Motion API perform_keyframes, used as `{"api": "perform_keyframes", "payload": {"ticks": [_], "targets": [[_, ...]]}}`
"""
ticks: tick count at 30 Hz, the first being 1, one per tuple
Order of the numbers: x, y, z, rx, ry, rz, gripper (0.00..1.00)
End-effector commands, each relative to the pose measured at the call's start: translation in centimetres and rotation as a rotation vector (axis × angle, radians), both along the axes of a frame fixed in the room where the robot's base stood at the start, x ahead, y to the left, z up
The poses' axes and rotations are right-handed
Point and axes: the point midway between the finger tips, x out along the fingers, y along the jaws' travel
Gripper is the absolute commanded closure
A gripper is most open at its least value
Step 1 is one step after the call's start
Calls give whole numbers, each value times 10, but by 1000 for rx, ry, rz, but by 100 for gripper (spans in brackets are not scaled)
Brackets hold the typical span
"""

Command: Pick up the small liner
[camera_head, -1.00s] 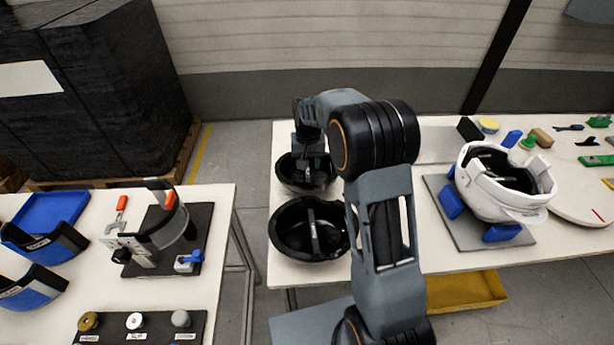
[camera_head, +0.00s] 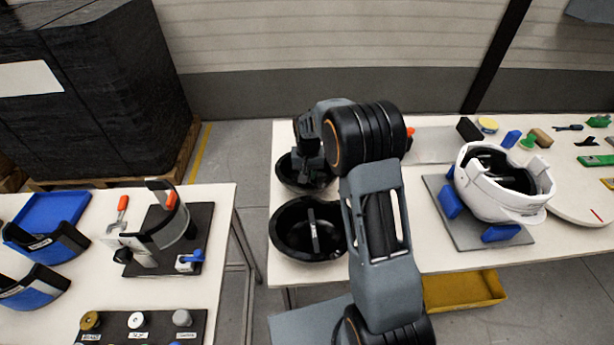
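Two black bowl-shaped liners sit on the left end of the right-hand table. The smaller one, the small liner (camera_head: 291,179), is at the back; the larger liner (camera_head: 285,225) is in front of it, with a grey bar across its middle. My gripper (camera_head: 309,170) points down over the small liner, at or inside its opening. My arm and the gripper's own body cover part of the liner. The fingertips are dark against the black liner, so I cannot tell whether they are open or touch it.
A white helmet shell (camera_head: 483,200) sits on a grey plate with blue blocks (camera_head: 501,233) to the right. Small tools and coloured parts lie at the far right. A left table (camera_head: 222,215) holds a clamp fixture (camera_head: 165,225) and blue trays (camera_head: 48,215). A floor gap separates the tables.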

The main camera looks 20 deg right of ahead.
Motion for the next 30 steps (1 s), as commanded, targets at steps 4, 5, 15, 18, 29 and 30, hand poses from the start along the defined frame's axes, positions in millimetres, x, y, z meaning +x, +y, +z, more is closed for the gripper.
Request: {"api": "perform_keyframes", "payload": {"ticks": [4,5,15,18,29,30], "targets": [[0,0,0,0,0,0,93],[0,0,0,0,0,0,96],[0,0,1,0,-1,0,100],[0,0,2,0,-1,0,100],[-7,-7,44,0,-6,-3,100],[-12,-12,52,0,-6,-3,100]]}}
